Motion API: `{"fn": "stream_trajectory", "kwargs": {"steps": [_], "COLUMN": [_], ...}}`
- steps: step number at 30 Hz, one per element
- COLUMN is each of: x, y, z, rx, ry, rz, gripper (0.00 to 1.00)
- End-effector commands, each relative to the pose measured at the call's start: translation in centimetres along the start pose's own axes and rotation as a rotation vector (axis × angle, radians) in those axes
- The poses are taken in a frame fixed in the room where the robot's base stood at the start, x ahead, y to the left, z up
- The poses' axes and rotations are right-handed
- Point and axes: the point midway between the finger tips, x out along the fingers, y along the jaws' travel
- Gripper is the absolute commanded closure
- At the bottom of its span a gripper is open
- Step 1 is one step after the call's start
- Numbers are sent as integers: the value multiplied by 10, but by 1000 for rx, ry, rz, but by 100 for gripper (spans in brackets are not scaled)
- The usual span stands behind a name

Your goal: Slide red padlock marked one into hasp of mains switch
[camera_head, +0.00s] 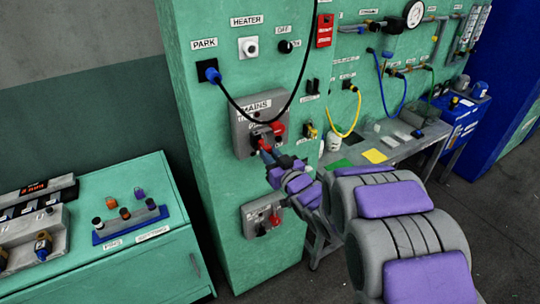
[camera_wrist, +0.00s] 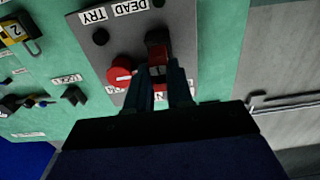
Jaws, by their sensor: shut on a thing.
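The grey mains switch box (camera_head: 243,137) is on the green panel under the MAINS label. Its red round knob (camera_head: 278,129) also shows in the wrist view (camera_wrist: 120,73). My gripper (camera_head: 267,152) is at the lower front of the box, its two blue fingers shut on the red padlock (camera_wrist: 157,71) with a white mark, likely one. The padlock is against or very near the box face, beside the knob. The fingers hide part of it. I cannot tell whether its shackle is in the hasp.
A black cable (camera_head: 245,115) hangs from the blue PARK plug (camera_head: 212,75) across the box. A yellow padlock marked 2 (camera_wrist: 14,33) hangs nearby. A second switch box (camera_head: 258,215) is below. A bench (camera_head: 400,150) stands right; a green cabinet (camera_head: 90,275) stands left.

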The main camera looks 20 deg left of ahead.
Motion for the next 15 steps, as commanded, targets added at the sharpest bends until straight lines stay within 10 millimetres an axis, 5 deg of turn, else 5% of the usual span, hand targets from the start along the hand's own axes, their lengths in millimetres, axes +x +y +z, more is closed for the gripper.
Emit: {"fn": "stream_trajectory", "kwargs": {"steps": [15], "x": [9], "y": [0], "z": [-1], "rx": [0], "ry": [3], "rz": [0], "gripper": [100]}}
